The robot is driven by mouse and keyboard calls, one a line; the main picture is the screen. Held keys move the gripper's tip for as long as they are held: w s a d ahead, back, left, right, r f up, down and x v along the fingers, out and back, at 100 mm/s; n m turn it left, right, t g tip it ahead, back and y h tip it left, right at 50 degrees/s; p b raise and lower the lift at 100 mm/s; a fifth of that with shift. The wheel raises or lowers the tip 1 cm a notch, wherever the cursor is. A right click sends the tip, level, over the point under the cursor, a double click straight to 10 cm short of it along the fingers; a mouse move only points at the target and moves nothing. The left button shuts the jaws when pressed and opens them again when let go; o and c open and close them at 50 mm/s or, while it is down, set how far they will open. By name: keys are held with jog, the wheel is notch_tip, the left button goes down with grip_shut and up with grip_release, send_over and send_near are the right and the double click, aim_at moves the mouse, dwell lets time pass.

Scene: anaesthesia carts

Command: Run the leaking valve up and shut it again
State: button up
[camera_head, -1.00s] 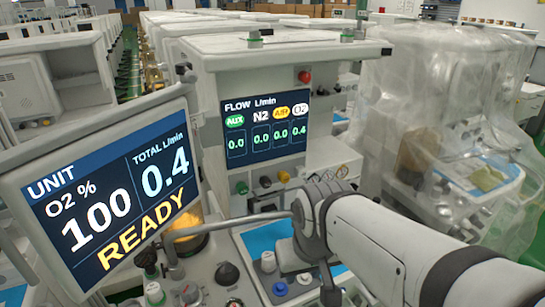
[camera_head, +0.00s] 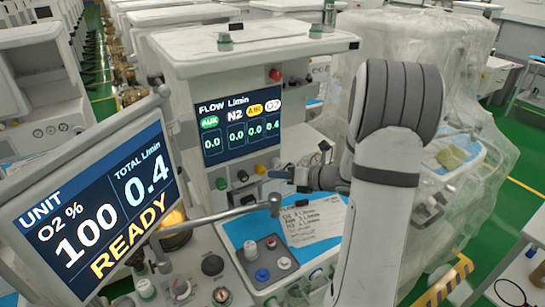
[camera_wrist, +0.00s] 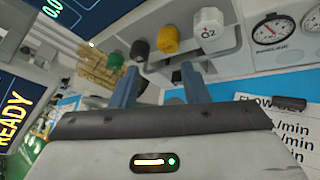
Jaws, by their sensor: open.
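The flow screen (camera_head: 240,128) reads AUX 0.0, N2 0.0, AIR 0.0 and O2 0.4. Below it is a row of valve knobs: green (camera_head: 221,183), dark (camera_head: 242,175) and yellow (camera_head: 260,169). The wrist view shows the green knob (camera_wrist: 114,60), the dark knob (camera_wrist: 139,49), the yellow knob (camera_wrist: 168,40) and a white knob marked O2 (camera_wrist: 208,30). My gripper (camera_wrist: 158,78) is open and empty, its blue fingers short of the row. The yellow knob lies beyond the finger gap; the O2 knob is right of it. My gripper (camera_head: 279,174) also shows in the head view.
The tilted unit screen (camera_head: 95,215) reads O2 100 %, total 0.4 L/min, READY. A metal arm (camera_head: 220,213) crosses the worktop below my gripper. A written sheet (camera_head: 313,222) lies on the blue mat. Gauges (camera_wrist: 270,30) sit right of the knobs. A plastic-covered cart stands at right.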

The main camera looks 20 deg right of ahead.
aim_at(279, 166)
jog(key=w+d+f+m+t+h, duration=0.1)
jog(key=w+d+m+t+h, duration=0.1)
jog(key=d+m, duration=0.3)
jog(key=p+x, duration=0.2)
jog(key=x, duration=0.5)
jog(key=shift+w+a+f, duration=0.1)
jog(key=shift+w+a, duration=0.05)
jog(key=shift+w, duration=0.1)
jog(key=shift+c, duration=0.4)
jog(key=shift+n, duration=0.3)
jog(key=c, duration=0.6)
